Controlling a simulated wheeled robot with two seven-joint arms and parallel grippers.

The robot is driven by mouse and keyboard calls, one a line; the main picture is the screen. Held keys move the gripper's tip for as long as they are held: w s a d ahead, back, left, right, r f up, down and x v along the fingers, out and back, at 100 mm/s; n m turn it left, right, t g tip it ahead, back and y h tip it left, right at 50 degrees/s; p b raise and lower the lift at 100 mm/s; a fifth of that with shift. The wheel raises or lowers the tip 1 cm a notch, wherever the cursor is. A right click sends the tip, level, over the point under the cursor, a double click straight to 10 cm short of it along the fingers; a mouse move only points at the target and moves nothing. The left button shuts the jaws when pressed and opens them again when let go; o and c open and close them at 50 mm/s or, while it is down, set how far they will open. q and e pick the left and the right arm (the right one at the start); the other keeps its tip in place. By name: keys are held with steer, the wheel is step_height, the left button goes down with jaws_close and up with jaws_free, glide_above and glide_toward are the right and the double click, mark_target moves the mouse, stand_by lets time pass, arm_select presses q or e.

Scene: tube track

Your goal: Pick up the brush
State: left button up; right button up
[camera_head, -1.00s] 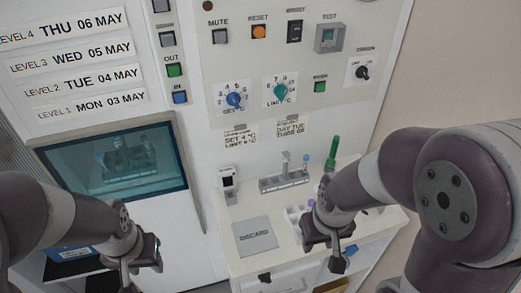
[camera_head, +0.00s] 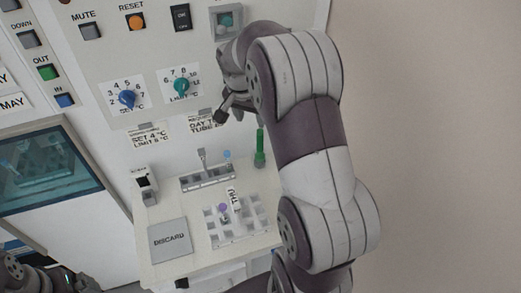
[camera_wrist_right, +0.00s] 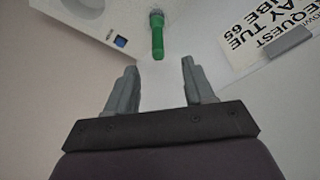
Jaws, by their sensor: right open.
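A green upright stick-like object (camera_head: 260,148), which looks like the brush, stands at the back right of the white counter. It also shows in the right wrist view (camera_wrist_right: 157,36), beyond the fingertips and roughly centred between them. My right gripper (camera_head: 241,116) is above it, near the panel. In the right wrist view the right gripper (camera_wrist_right: 158,66) is open, with nothing between its fingers. My left gripper (camera_head: 72,284) is partly visible at the bottom left; its jaws are unclear.
On the counter are a grey metal holder (camera_head: 208,180), a white rack (camera_head: 245,232) with a THU tag, a DISCARD plate (camera_head: 170,240) and a small white device (camera_head: 144,184). The panel with a blue knob (camera_head: 127,98) and a teal knob (camera_head: 181,86) rises behind.

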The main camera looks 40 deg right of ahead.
mark_target(259, 132)
steer(key=shift+m, duration=0.4)
steer(key=d+f, duration=0.1)
steer(key=f, duration=0.1)
steer(key=d+f+p, duration=0.1)
steer(key=f, duration=0.1)
steer(key=d+f, duration=0.1)
steer(key=shift+w+d+f+p, duration=0.1)
steer(key=shift+d+f+p, duration=0.15)
steer(key=shift+f+p, duration=0.15)
steer(key=x, duration=0.2)
steer(key=p+x, duration=0.2)
steer(key=x, duration=0.1)
steer(key=shift+w+a+f, duration=0.2)
steer(key=shift+w+f, duration=0.15)
steer(key=shift+w+d+f, duration=0.1)
steer(key=shift+d+f, duration=0.1)
steer(key=shift+d, duration=0.05)
arm_select(q)
steer(key=r, duration=0.4)
steer(key=shift+s+d+r, duration=0.2)
steer(key=shift+s+r, duration=0.05)
arm_select(e)
steer(key=shift+a+r, duration=0.1)
steer(key=shift+a, duration=0.05)
jaws_close()
